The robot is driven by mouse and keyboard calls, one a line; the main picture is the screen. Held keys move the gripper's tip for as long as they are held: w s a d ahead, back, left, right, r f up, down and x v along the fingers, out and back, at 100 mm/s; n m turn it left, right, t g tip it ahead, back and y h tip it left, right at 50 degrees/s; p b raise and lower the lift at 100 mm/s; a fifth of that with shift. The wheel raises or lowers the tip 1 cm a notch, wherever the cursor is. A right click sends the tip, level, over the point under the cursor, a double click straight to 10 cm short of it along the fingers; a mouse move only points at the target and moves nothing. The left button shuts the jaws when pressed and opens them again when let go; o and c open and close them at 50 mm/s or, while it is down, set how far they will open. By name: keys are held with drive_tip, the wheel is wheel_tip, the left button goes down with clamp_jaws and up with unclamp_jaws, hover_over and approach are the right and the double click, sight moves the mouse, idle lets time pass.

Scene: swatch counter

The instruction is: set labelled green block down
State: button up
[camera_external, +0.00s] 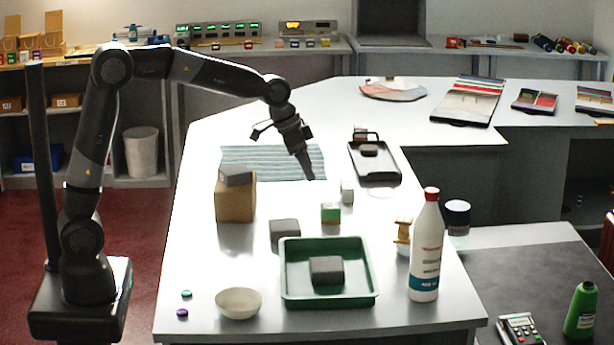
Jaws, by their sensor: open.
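A small pale grey block (347,192) stands just behind the green block.
A green tray (284,293) holding a dark block is in front. A grey block (285,234), a wooden box (235,204), a white bowl (238,304) and a tall white bottle (427,250) stand around. A striped cloth (250,160) and black tray (372,177) lie behind.

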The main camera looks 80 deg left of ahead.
drive_tip(key=s+d+r, duration=0.3)
drive_tip(key=s+d, duration=0.1)
drive_tip(key=s, duration=0.5)
drive_tip(key=s+d+r, duration=0.2)
drive_tip(key=s+d, duration=0.3)
drive_tip(key=s, duration=0.4)
drive_tip(key=s+d+f, duration=0.1)
drive_tip(key=s+f, duration=0.1)
drive_tip(key=s, duration=0.5)
drive_tip(key=s+d+f+t, duration=0.1)
drive_tip(key=s+d+f, duration=0.1)
drive_tip(key=s, duration=0.6)
drive_tip(key=shift+s+d, duration=0.15)
drive_tip(key=shift+f, duration=0.1)
